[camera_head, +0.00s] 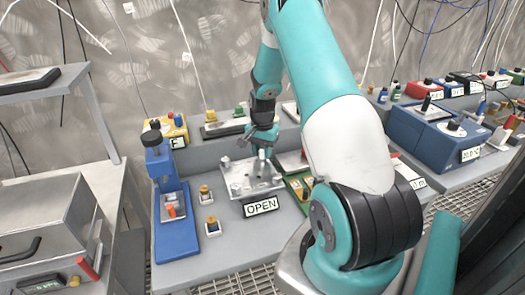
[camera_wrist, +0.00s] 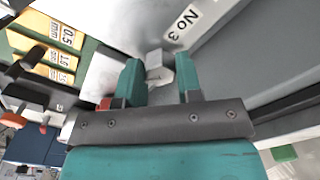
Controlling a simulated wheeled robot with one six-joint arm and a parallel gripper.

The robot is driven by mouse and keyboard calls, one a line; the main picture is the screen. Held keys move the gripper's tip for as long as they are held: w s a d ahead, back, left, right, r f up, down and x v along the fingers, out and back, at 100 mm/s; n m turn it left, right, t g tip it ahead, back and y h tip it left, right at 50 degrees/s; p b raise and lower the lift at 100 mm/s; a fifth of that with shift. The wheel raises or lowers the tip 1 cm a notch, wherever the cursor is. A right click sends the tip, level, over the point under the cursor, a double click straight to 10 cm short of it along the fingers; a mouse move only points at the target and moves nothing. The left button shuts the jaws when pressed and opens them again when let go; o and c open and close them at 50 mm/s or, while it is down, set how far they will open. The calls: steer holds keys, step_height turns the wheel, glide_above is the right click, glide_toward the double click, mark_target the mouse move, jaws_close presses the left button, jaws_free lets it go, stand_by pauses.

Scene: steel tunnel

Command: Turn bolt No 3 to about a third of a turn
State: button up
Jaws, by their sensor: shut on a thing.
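Bolt No 3 (camera_wrist: 154,58) is a pale grey block-headed bolt beside a white "No 3" label (camera_wrist: 186,22) in the wrist view. My gripper (camera_wrist: 160,76) has its two teal fingers on either side of the bolt and is shut on it. In the head view my gripper (camera_head: 262,156) points down over a light metal plate (camera_head: 236,184) on the grey bench. Grey bolts stand on this plate. The arm and fingers hide part of the plate there, and the bolt's turn angle cannot be read.
An "OPEN" sign (camera_head: 261,207) stands in front of the plate. A blue press-like stand (camera_head: 170,200) is to the left. Blue boxes (camera_head: 430,135) stand on the right bench.

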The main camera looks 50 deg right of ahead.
mark_target(262, 151)
steer(key=shift+m, duration=0.3)
steer(key=o, duration=0.9)
steer(key=shift+o, duration=0.2)
steer(key=shift+r, duration=0.1)
step_height(262, 151, up, 17)
steer(key=b, duration=0.1)
steer(key=shift+r+b, duration=0.15)
steer(key=shift+b, duration=0.2)
